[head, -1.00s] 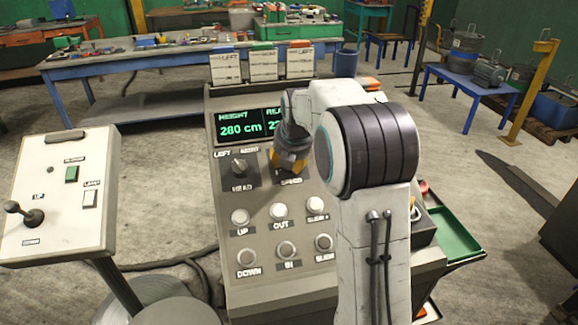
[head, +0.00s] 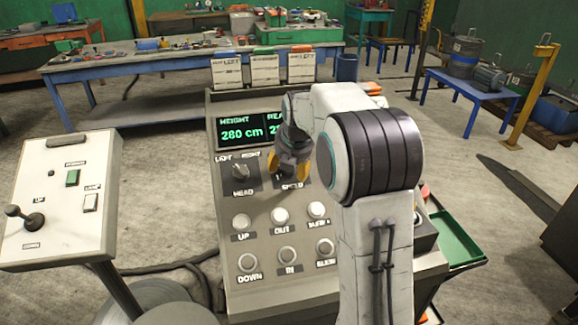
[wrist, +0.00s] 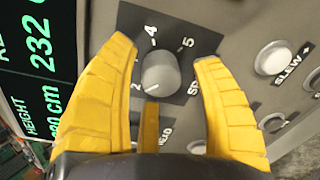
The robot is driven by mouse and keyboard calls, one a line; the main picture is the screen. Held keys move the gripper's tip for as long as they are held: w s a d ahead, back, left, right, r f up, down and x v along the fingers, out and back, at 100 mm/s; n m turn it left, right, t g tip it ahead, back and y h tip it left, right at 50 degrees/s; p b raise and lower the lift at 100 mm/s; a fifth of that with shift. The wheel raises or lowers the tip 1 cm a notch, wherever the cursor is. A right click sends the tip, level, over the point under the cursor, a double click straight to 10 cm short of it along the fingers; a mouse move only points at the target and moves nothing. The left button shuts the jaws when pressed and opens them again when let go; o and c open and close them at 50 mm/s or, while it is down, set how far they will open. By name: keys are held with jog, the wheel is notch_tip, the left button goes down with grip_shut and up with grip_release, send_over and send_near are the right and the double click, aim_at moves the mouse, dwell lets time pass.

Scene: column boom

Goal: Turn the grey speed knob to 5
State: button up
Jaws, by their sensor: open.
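The grey speed knob (wrist: 161,73) shows in the wrist view on a dark plate with the numbers 2, 4 and 5 readable around it. A pale mark on the knob's face points toward the lower left, on the side of the 2 and away from the 5. My gripper (wrist: 165,58) is open, its yellow fingers on both sides of the knob with gaps visible. A further yellow finger part lies below the knob. In the head view my gripper (head: 290,166) is over the speed plate and hides most of the knob; the SPEED label (head: 292,185) shows below it.
The HEAD knob (head: 240,171) sits just left of my gripper. Several white buttons, such as OUT (head: 280,215), lie below it. The display (head: 241,131) above reads a height of 280 cm. A separate lever box (head: 58,200) stands at the left.

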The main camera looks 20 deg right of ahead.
jog(key=v, duration=1.1)
jog(key=shift+s, duration=0.15)
